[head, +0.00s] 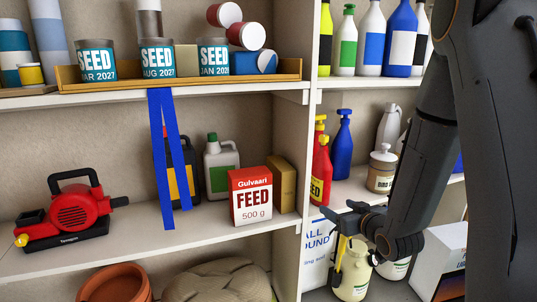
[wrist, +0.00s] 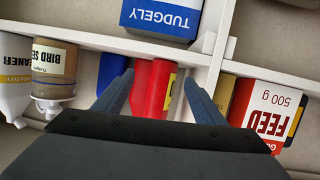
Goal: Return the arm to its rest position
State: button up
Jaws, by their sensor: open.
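My gripper (head: 343,210) is at the end of my arm, which comes down from the upper right of the head view. It is in front of the lower right shelves, before the red bottle (head: 321,172). In the wrist view my gripper (wrist: 160,92) has its two fingers spread wide apart with nothing held. That view is upside down. The red bottle (wrist: 152,90) shows between the fingers, beyond them, and I cannot tell how close it is.
The FEED box (head: 251,196) stands left of my gripper on the middle shelf. A bird seed jar (head: 381,170) stands to the right. A cream bottle (head: 352,277) is just below my gripper. Blue strips (head: 167,180) hang from the seed tray (head: 125,81). A red machine (head: 72,213) sits far left.

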jog(key=s+a+m+g+h, duration=0.2)
jog(key=s+g, duration=0.4)
jog(key=s, duration=0.6)
jog(key=s+a+m+g+h, duration=0.15)
jog(key=s+g, duration=0.35)
jog(key=s, duration=0.7)
jog(key=s+a+r+n+g+y, duration=0.1)
jog(key=s+a+r+n+g, duration=0.35)
jog(key=s+a, duration=0.8)
jog(key=d+r+m+p, duration=0.2)
jog(key=d+r+p, duration=0.3)
jog(key=r+p, duration=0.4)
jog(key=d+r+m+t+p, duration=0.1)
jog(key=d+r+p, duration=0.5)
jog(key=p, duration=0.8)
notch_tip(320, 180, up, 3)
jog(key=shift+w+d+r+m, duration=0.15)
jog(key=shift+w+d+m, duration=0.15)
jog(key=shift+m, duration=0.3)
jog(key=shift+t+h, duration=0.25)
